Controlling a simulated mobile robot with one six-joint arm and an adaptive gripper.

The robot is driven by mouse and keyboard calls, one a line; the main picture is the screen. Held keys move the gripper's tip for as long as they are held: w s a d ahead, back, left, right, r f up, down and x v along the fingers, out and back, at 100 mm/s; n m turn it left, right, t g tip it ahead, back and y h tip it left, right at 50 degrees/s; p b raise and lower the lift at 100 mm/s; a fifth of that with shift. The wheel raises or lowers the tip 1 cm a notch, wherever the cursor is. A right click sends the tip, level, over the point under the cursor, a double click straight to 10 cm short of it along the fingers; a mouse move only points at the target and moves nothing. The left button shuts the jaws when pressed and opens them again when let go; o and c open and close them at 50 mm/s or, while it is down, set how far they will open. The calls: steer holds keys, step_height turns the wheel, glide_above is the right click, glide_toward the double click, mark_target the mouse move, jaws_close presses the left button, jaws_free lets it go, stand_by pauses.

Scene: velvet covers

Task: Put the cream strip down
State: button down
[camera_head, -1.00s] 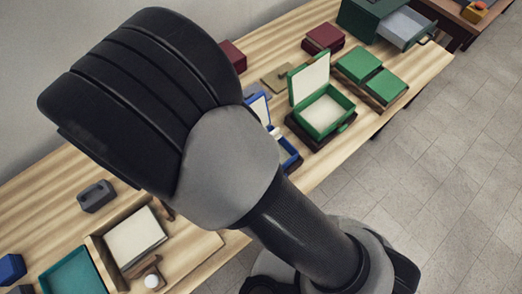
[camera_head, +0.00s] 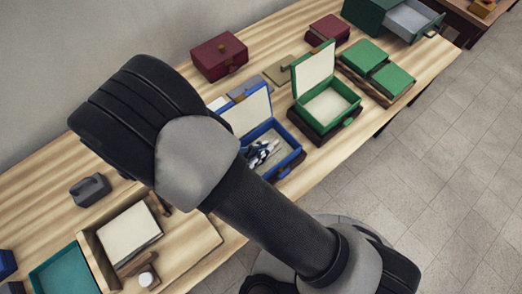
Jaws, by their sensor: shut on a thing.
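I cannot make out a cream strip for certain. A small pale patch (camera_head: 217,103) shows between my arm and the open lid of a blue box (camera_head: 292,160). The blue box has a pale lining, and a small black, white and blue thing (camera_head: 262,152) shows inside it, too small to identify. A wooden tray (camera_head: 98,262) at the lower left holds a cream panel (camera_head: 129,235).
An open green box (camera_head: 325,104) stands right of the blue one. Two closed green boxes (camera_head: 393,78), dark red boxes (camera_head: 219,57) and a dark green drawer unit (camera_head: 370,14) stand further back. A grey block (camera_head: 90,190) and a teal tray (camera_head: 66,272) are at left. The wooden table (camera_head: 195,240) has bare patches.

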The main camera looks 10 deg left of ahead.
steer(key=shift+f, duration=0.1)
steer(key=c, duration=2.2)
jaws_free()
steer(key=shift+f, duration=0.1)
steer(key=o, duration=0.5)
steer(key=shift+s+a+r, duration=0.1)
steer(key=shift+a+r, duration=0.05)
steer(key=shift+r, duration=0.2)
steer(key=p+v, duration=0.3)
steer(key=v, duration=0.8)
steer(key=shift+s+a+r, duration=0.1)
steer(key=shift+s+a, duration=0.1)
